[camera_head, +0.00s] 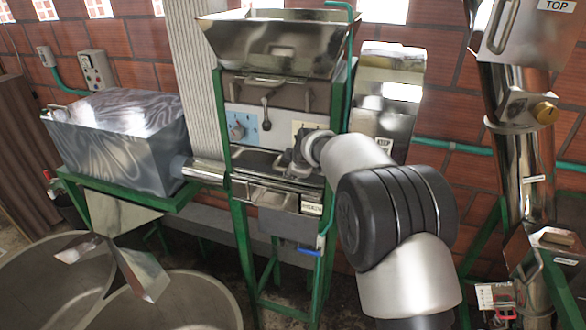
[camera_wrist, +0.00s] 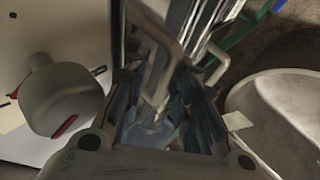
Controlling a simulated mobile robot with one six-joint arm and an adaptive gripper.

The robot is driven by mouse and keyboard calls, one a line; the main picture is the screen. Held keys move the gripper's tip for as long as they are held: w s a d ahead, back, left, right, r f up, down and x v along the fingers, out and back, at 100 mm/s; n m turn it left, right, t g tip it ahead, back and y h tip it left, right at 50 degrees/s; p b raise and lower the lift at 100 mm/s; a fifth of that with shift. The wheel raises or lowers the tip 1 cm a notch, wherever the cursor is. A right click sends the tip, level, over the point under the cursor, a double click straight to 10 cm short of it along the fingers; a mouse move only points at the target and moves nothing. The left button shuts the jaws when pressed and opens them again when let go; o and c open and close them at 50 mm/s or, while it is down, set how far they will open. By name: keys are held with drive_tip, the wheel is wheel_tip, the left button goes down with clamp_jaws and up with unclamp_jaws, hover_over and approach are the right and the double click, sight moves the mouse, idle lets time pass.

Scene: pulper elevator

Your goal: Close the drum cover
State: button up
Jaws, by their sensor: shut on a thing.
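The pulper stands in a green frame under a steel hopper (camera_head: 280,45). A shiny steel cover (camera_head: 255,162), seemingly the drum cover, sits at mid-height below the control panel. How far open it stands is hard to tell. My gripper (camera_head: 297,160) is at the right part of this cover, partly hidden by my wrist. In the wrist view my gripper (camera_wrist: 160,105) has its dark fingers closed around a bent metal handle (camera_wrist: 166,45). The handle runs up between the fingers, and its grip area is partly hidden.
A control panel (camera_head: 258,125) with a knob and lever is just above the cover. A steel tank (camera_head: 120,140) stands left, joined by a pipe (camera_head: 203,170). A blue-handled valve (camera_head: 308,251) hangs below. A tall steel column (camera_head: 528,170) stands right.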

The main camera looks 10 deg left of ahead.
drive_tip(key=v, duration=1.2)
drive_tip(key=shift+w+a, duration=0.1)
drive_tip(key=shift+w, duration=0.05)
